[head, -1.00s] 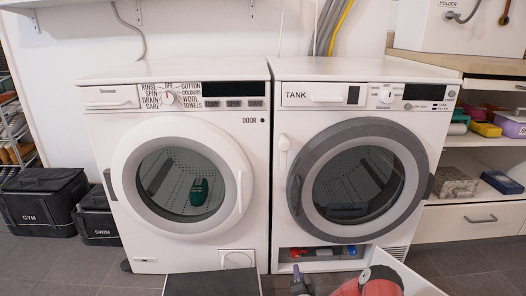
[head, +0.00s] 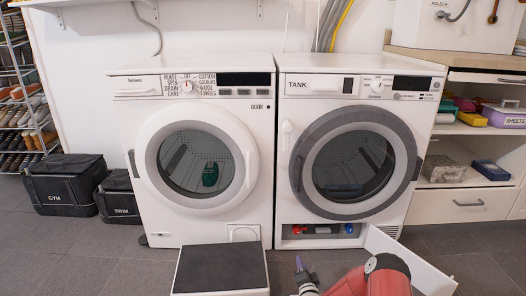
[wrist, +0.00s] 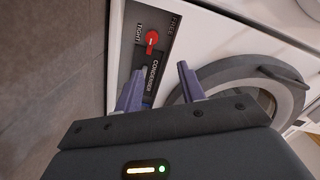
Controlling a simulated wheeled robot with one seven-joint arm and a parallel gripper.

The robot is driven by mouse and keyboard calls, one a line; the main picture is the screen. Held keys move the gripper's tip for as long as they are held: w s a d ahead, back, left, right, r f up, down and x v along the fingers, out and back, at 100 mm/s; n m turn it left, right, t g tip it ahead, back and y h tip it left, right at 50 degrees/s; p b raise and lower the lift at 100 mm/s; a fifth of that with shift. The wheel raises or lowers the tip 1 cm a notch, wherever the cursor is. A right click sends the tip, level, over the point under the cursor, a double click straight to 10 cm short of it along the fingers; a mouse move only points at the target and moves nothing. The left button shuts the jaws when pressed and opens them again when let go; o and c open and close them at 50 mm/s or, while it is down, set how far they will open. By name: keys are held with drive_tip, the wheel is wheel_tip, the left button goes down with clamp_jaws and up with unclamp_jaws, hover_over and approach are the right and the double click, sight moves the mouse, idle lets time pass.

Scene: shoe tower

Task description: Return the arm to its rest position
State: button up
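My gripper shows in the wrist view (wrist: 160,88) with its two purple fingers spread apart and nothing between them. In the head view my red arm reaches low at the bottom right, and my gripper (head: 300,266) is in front of the right-hand machine's lower opening. That machine, the dryer (head: 362,84), has a grey-ringed door that is shut. In the wrist view the lower compartment shows a red knob (wrist: 152,38) and a condenser label (wrist: 154,75) beyond the fingers.
A washing machine (head: 133,115) stands left of the dryer, a dark-topped step (head: 221,268) in front of it. An open white flap (head: 400,258) sits beside my arm. Black bags (head: 62,186) and a shoe rack (head: 22,90) are at left. Shelves (head: 470,130) are at right.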

wheel_tip(320, 180, up, 25)
drive_tip(key=a+n+g+y+p, duration=0.2)
drive_tip(key=n+g+p, duration=0.25)
drive_tip(key=n, duration=0.35)
drive_tip(key=s+r+n+g+h+p, duration=0.2)
drive_tip(key=s+r, duration=0.5)
drive_tip(key=r, duration=0.4)
drive_tip(key=s+d+r+g+h+p, duration=0.1)
drive_tip(key=s+r+g, duration=0.1)
drive_tip(key=s+r, duration=0.6)
drive_tip(key=s+d+r+g+h+p, duration=0.1)
drive_tip(key=s+r+p, duration=0.1)
drive_tip(key=s+r, duration=0.65)
drive_tip(key=s+n+g+y+p, duration=0.1)
drive_tip(key=s+g, duration=0.1)
drive_tip(key=s, duration=1.8)
drive_tip(key=shift+d+n+p, duration=0.15)
drive_tip(key=shift+n+p, duration=0.15)
drive_tip(key=shift+p, duration=0.1)
drive_tip(key=shift+g, duration=0.25)
